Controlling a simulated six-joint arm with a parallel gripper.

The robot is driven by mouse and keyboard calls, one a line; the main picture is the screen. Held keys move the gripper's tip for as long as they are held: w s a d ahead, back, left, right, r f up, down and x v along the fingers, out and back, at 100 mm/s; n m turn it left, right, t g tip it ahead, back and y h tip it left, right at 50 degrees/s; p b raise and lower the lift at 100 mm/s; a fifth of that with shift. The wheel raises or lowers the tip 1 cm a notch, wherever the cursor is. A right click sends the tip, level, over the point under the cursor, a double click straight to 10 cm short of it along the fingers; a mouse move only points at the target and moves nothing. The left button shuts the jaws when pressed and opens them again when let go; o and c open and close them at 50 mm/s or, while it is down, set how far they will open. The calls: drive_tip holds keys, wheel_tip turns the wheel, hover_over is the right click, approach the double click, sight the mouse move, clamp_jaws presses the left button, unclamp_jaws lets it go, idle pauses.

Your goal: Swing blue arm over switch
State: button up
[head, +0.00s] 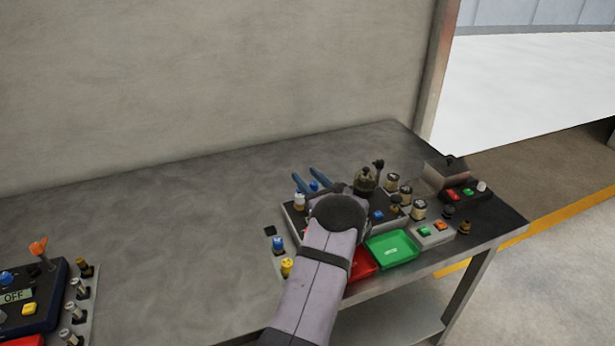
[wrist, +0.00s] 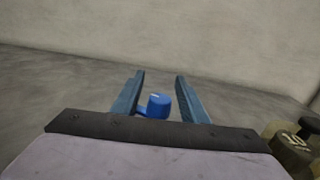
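A small blue piece with a rounded cap (wrist: 158,104) shows between my fingers in the wrist view, with a short blue part reaching out to its left. It seems to be the blue arm, and it is partly visible in the head view (head: 314,186). My gripper (head: 310,180) is over the back left of the right-hand panel, its two blue-grey fingers apart. In the wrist view my gripper (wrist: 160,90) is open, with visible gaps beside the blue piece. The switch cannot be made out; my arm hides much of the panel.
A green tray (head: 392,250) and a red tray (head: 361,265) lie at the bench front. Weights marked 10 (wrist: 295,140) stand right of my gripper. A second panel reading OFF (head: 15,297) is at far left. The bench (head: 160,225) between is clear.

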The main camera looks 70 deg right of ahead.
clamp_jaws()
drive_tip(key=shift+f, duration=0.1)
drive_tip(key=shift+b, duration=0.4)
drive_tip(key=shift+w+a+f+n+t+y+b, duration=0.1)
drive_tip(key=shift+a+f+n+t+y+b, duration=0.1)
drive_tip(key=shift+n+t+y+b, duration=0.65)
drive_tip(key=shift+w+a+r+n+t+y+b, duration=0.15)
drive_tip(key=shift+n+y+b, duration=0.2)
drive_tip(key=shift+y+b, duration=0.3)
drive_tip(key=shift+a+r+n+t+y+b, duration=0.15)
drive_tip(key=shift+n+y+b, duration=0.15)
drive_tip(key=shift+y+b, duration=0.3)
unclamp_jaws()
